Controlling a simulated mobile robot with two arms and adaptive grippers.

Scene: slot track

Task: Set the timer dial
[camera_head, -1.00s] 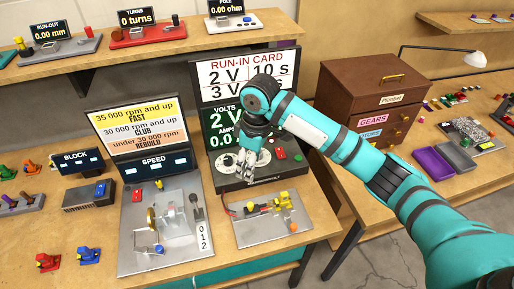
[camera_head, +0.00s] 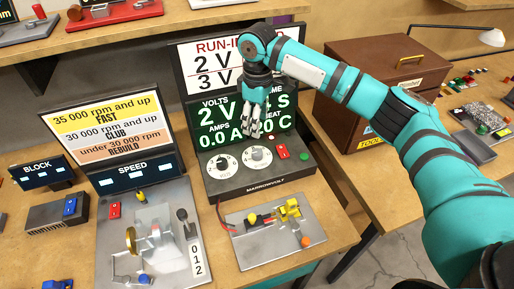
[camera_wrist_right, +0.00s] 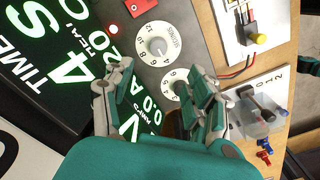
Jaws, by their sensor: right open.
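The timer dial is the right-hand white dial (camera_head: 258,158) on the black Marrowvolt power unit (camera_head: 262,181); a similar dial (camera_head: 222,164) sits to its left. In the wrist view the timer dial (camera_wrist_right: 156,44) is upper centre and the other dial (camera_wrist_right: 174,84) lies below it, partly behind a finger. The green display (camera_head: 212,139) reads 2 V, 4 S, 0.0 A and 20 C. My right gripper (camera_head: 250,133) is open and empty above the dials, in front of the display; it also shows in the wrist view (camera_wrist_right: 161,82). My left gripper is out of view.
A run-in card (camera_head: 193,58) stands behind the unit. A motor plate (camera_head: 262,247) lies in front, a speed rig (camera_head: 172,271) to the left, a wooden drawer box (camera_head: 350,55) to the right.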

